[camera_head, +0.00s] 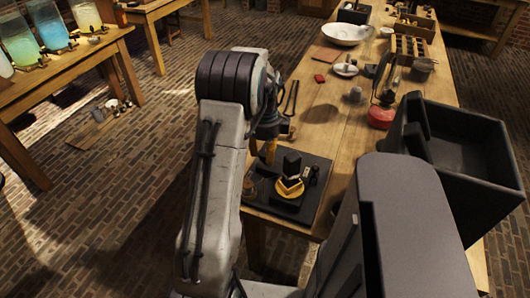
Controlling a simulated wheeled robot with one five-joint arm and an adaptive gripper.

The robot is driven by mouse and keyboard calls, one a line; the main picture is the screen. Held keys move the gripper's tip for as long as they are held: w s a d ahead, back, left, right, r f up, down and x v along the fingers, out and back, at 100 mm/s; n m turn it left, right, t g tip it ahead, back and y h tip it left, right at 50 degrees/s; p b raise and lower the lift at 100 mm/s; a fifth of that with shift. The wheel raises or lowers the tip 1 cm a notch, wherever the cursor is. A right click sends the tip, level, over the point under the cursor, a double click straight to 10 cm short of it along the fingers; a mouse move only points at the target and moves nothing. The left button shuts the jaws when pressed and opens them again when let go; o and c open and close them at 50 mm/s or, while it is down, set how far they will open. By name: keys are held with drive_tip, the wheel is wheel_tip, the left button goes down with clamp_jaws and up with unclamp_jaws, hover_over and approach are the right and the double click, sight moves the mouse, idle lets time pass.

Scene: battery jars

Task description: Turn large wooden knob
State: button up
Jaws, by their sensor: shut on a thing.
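My gripper (268,130) hangs down from the end of my arm, at the near left edge of the long wooden table. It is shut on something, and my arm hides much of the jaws. A brown, wooden-looking piece (286,129) shows just beside the gripper and looks like the large wooden knob. It is partly hidden, and how the fingers sit on it is too small to tell.
A large black bin (480,150) stands at the right. A second table (68,66) with coloured jars stands left; brick floor lies between.

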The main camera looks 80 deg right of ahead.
drive_tip(key=m, duration=0.5)
drive_tip(key=shift+a+f, duration=0.1)
idle(0.5)
drive_tip(key=o, duration=1.2)
drive_tip(key=shift+s, duration=0.1)
wheel_tip(320, 180, up, 12)
drive_tip(key=shift+r, duration=0.1)
idle(0.7)
